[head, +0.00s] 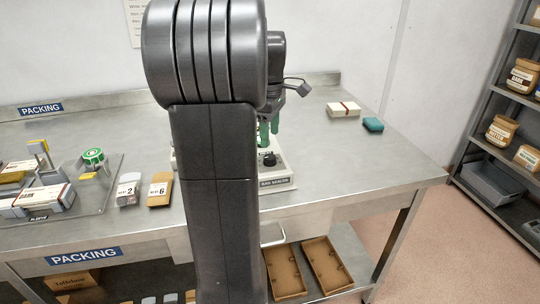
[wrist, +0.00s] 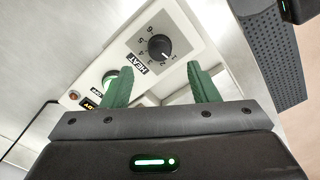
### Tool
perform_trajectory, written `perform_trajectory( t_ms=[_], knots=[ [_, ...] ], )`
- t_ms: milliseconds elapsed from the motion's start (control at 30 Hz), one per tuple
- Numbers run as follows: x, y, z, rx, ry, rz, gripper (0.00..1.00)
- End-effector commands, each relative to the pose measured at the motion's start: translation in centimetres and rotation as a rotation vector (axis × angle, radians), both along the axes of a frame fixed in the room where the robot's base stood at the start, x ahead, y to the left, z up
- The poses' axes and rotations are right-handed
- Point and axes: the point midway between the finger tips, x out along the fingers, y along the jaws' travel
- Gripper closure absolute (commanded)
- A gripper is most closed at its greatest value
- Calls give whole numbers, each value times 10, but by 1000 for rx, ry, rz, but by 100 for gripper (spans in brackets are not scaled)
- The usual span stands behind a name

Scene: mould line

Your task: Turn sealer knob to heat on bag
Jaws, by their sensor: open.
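The bag sealer (head: 278,182) is a pale box on the steel bench, partly hidden behind my arm. Its black heat knob (head: 270,159) sits on the top panel. In the wrist view the knob (wrist: 160,47) has a scale from 1 to 6 and a HEAT label. Its white pointer mark seems to face the low numbers, near 1 and 2. My gripper (wrist: 160,86) has green fingers, spread apart and empty. In the head view my gripper (head: 268,133) is above the panel, close to the knob but not around it. I cannot make out a bag in the sealer.
A small pack marked 2 (head: 129,190) and one marked 6 (head: 160,190) lie left of my arm. A clear tray (head: 100,190) holds boxes and green tape. A white box (head: 343,109) and a teal block (head: 373,124) lie at the back right. The bench's right front is clear.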

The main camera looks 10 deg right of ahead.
Motion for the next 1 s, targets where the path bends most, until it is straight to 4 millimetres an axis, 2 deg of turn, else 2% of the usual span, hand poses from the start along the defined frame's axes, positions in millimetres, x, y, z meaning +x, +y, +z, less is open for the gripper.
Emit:
perform_trajectory(
  t_ms=[33, 100, 300, 500, 767, 1000],
  knots=[
    [-1, 0, -14, 1, 4, 0, 46],
    [-1, 0, -28, 1, 4, 0, 46],
    [0, 0, -58, -1, 3, 0, 46],
    [0, 0, -70, 0, 1, 0, 46],
    [0, 0, -70, -1, 1, -1, 46],
    [0, 0, -70, -1, 1, -1, 91]
  ],
)
